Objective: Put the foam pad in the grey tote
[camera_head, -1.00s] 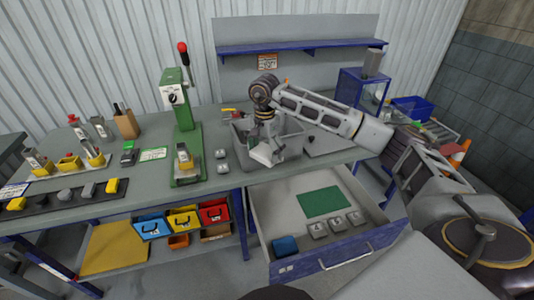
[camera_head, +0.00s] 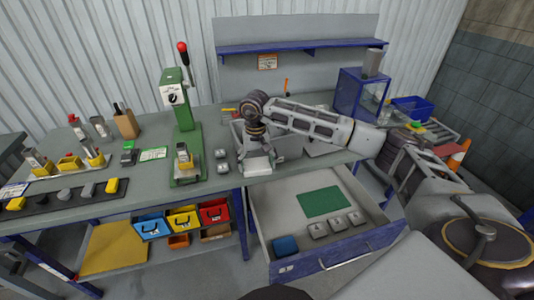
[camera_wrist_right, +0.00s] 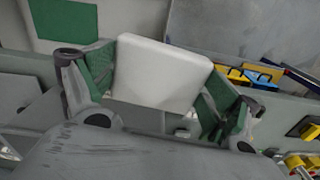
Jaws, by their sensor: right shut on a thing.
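My right gripper (camera_head: 258,160) is shut on the white foam pad (camera_head: 259,167), at the front edge of the workbench. In the right wrist view the pad (camera_wrist_right: 160,73) sits between the two green-lined fingers (camera_wrist_right: 157,95), its broad face showing. The grey tote (camera_head: 291,147) stands on the bench, just behind and to the right of the gripper. The gripper and arm hide part of the tote, and its inside is mostly hidden. My left gripper is not in view.
An open drawer (camera_head: 360,245) below holds a green mat (camera_head: 320,201), a blue block (camera_head: 285,245) and several grey blocks. A green press (camera_head: 186,130) stands left of the gripper, with two small grey blocks between. Coloured bins (camera_head: 183,218) hang under the bench.

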